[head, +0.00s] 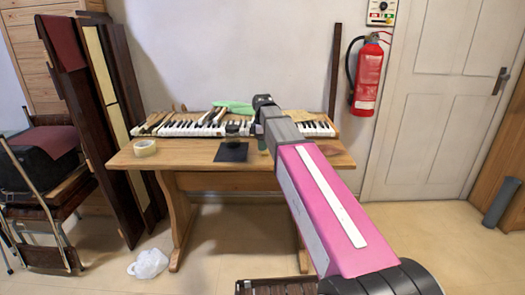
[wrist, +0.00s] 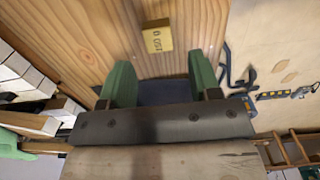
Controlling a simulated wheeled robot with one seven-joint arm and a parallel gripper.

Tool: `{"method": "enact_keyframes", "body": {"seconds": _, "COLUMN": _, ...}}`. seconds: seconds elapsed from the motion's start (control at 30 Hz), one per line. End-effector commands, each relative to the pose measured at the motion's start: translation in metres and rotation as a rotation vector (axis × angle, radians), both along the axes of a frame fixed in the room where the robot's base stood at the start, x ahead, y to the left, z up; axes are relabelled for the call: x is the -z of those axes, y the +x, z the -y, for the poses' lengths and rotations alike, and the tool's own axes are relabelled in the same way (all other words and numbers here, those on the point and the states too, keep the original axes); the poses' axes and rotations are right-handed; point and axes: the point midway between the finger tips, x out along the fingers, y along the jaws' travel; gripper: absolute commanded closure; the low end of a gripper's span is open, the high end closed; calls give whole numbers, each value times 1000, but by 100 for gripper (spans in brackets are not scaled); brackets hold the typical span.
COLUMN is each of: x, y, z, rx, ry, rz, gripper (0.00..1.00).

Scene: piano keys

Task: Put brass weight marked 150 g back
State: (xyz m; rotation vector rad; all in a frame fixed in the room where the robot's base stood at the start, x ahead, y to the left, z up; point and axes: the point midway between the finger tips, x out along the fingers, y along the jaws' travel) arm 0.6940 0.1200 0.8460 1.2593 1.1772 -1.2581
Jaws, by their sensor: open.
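The brass weight (wrist: 158,37) is a small yellow block with a dark marking that reads upside down. It lies on the wooden table top in the wrist view, ahead of my gripper (wrist: 162,78) and roughly centred between its fingers. My gripper has two green fingers, spread wide with nothing between them. The weight is apart from both fingers. In the head view I cannot make out the weight; my arm hides part of the table there.
A dark mat (head: 231,152) lies on the wooden table (head: 190,160), with a dark object (head: 233,128) at its back. Piano keys (head: 190,128) line the back edge. Green cloth (head: 235,107) lies over the keys.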

Motion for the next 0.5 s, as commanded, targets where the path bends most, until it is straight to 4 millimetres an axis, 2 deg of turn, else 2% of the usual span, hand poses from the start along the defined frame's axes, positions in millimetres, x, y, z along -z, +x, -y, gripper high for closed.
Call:
{"method": "enact_keyframes", "body": {"seconds": 0.1, "x": -23, "y": 1, "z": 0, "rx": 0, "ry": 1, "rz": 2, "gripper": 43}}
{"method": "enact_keyframes", "body": {"seconds": 0.3, "x": -56, "y": 1, "z": 0, "rx": 0, "ry": 0, "rz": 1, "gripper": 43}}
{"method": "enact_keyframes", "body": {"seconds": 0.5, "x": -76, "y": 0, "z": 0, "rx": 0, "ry": 0, "rz": 0, "gripper": 43}}
